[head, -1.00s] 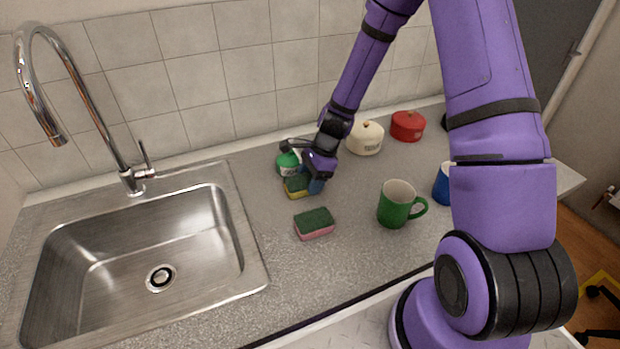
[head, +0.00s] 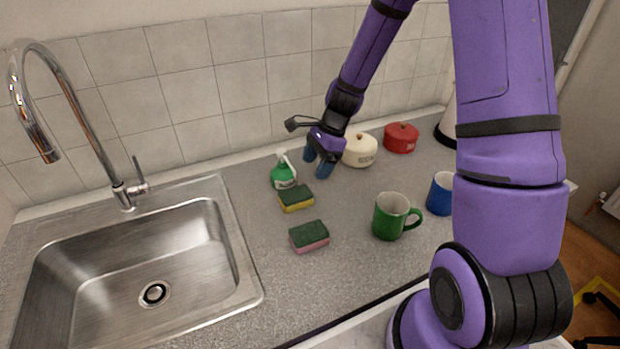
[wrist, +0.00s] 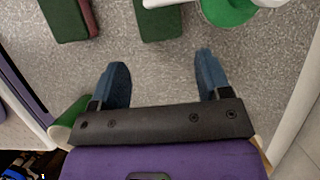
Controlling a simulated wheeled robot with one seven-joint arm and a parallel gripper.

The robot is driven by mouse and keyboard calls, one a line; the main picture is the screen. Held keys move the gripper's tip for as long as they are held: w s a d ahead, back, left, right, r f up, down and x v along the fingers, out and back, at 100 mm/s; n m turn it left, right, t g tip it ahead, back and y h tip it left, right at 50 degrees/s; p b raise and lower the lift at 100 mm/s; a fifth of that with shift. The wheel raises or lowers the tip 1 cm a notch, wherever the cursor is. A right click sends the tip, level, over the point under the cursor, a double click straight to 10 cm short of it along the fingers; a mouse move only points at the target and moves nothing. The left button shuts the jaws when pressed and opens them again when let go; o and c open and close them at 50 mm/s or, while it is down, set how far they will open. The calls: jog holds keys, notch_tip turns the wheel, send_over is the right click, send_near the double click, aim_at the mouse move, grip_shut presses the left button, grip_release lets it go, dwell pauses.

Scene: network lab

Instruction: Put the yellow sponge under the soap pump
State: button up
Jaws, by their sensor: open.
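The yellow sponge (head: 296,200), with a dark green scouring top, lies flat on the counter just in front of the green soap pump (head: 284,176). In the wrist view the sponge (wrist: 158,24) shows its green top, and the pump (wrist: 228,10) is cut off at the upper edge. The pump's white nozzle overlaps the sponge's far edge in that view; their height gap cannot be told. My gripper (head: 319,164) is raised to the right of the pump and sponge, with blue fingertips. In the wrist view my gripper (wrist: 164,82) is open and empty.
A pink sponge (head: 309,238) with a green top lies nearer the front. A green mug (head: 390,217) and blue mug (head: 438,194) stand to the right. Cream (head: 359,150) and red (head: 401,138) lidded pots stand behind. The sink (head: 140,270) is at left.

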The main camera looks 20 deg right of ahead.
jog(key=s+r+n+t+h, duration=0.1)
jog(key=s+r+n, duration=0.4)
jog(key=r, duration=0.5)
jog(key=s+r+n+t+h, duration=0.1)
jog(key=s+r+n, duration=0.35)
jog(key=r, duration=0.55)
jog(key=s+r+n+t+h, duration=0.1)
jog(key=s+r+n, duration=0.3)
jog(key=s, duration=0.4)
jog(key=s+r+n+t+h, duration=0.1)
jog(key=s+r+n, duration=0.3)
jog(key=s, duration=0.5)
jog(key=shift+d+r+t, duration=0.4)
jog(key=shift+t, duration=0.2)
